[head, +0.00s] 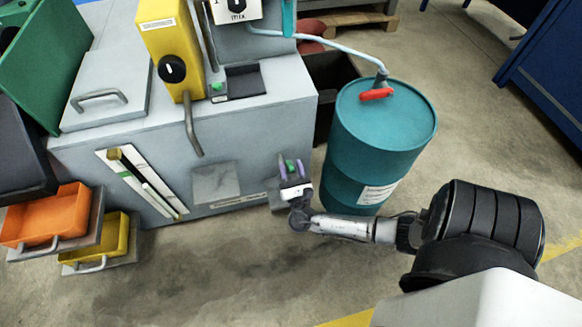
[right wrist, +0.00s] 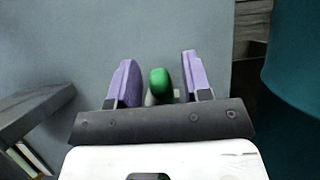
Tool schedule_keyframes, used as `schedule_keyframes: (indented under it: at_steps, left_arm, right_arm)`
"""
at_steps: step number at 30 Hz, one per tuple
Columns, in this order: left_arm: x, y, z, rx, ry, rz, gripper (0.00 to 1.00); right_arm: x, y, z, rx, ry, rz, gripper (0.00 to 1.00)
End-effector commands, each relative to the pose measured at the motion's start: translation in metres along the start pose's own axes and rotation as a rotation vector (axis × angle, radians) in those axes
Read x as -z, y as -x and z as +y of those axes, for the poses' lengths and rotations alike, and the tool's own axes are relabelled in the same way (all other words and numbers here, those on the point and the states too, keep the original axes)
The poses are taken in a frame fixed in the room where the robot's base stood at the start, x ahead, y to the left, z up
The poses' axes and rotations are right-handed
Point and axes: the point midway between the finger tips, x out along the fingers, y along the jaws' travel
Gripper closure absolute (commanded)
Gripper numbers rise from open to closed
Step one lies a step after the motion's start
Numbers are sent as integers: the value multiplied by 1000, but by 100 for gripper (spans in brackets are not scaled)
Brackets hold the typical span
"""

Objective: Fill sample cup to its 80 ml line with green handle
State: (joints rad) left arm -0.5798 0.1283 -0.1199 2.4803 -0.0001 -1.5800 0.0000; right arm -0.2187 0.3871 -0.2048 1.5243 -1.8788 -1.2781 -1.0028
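The green handle (head: 291,165) is on the front of the grey machine, near its right corner. My right gripper (head: 289,168) is at it, with its two purple fingers on either side. In the right wrist view, the green handle (right wrist: 160,85) stands between the fingertips of the right gripper (right wrist: 159,78), with a gap to each finger. The gripper is open around the handle. I cannot make out the sample cup in either view. My left gripper is not in view.
A teal drum (head: 385,135) with a red lever (head: 376,95) stands close right of the gripper. A grey plate (head: 217,183) juts from the machine front (head: 245,155) on the left. Orange (head: 45,215) and yellow (head: 95,240) drawers stick out at far left. Floor in front is clear.

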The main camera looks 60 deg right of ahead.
Motion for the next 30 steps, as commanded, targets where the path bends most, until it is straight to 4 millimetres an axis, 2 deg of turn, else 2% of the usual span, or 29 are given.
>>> schedule_keyframes:
  at_steps: [7,11,24,30]
  left_arm:
    - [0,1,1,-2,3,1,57]
    - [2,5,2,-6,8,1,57]
    - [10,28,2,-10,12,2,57]
    - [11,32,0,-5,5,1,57]
  right_arm:
    - [-1,1,0,0,0,-1,55]
    - [-1,10,0,1,2,1,55]
    - [-2,92,0,0,2,2,55]
    - [-1,121,0,0,1,1,55]
